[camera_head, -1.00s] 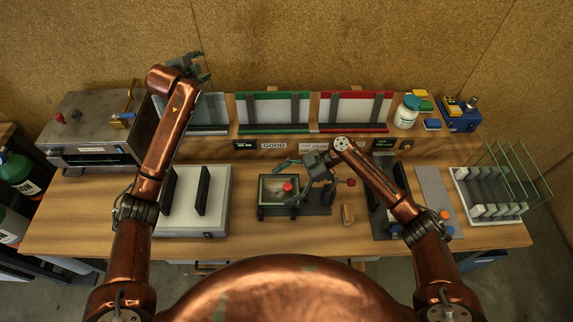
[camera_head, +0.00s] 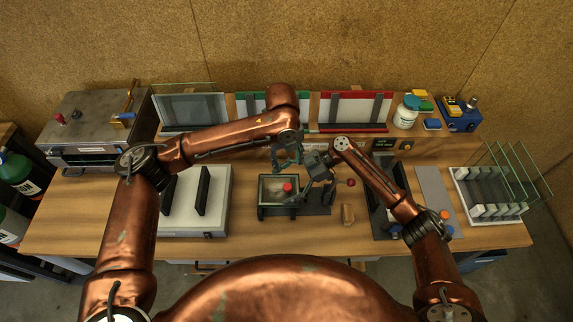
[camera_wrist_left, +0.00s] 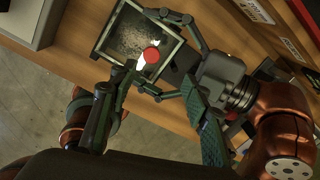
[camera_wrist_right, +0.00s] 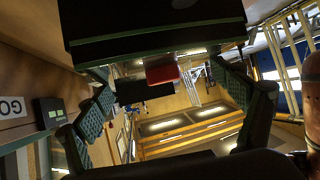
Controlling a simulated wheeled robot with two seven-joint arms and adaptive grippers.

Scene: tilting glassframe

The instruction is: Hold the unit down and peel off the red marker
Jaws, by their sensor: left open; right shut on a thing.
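The unit (camera_head: 269,184) is a small glass-topped frame in a dark holder at the front middle of the bench. The red marker (camera_head: 287,187) sits on its right part; the left wrist view shows it as a red disc (camera_wrist_left: 151,55) with a white tab beside it. My right gripper (camera_head: 303,178) comes in from the right, its fingers spread along the unit's right side and shut on it. My left gripper (camera_head: 287,162) is open and empty above the unit's far side.
A white-topped station (camera_head: 185,215) with black uprights stands left. Green (camera_head: 250,94) and red (camera_head: 352,92) framed racks stand behind. A glass rack (camera_head: 490,207) is at the right.

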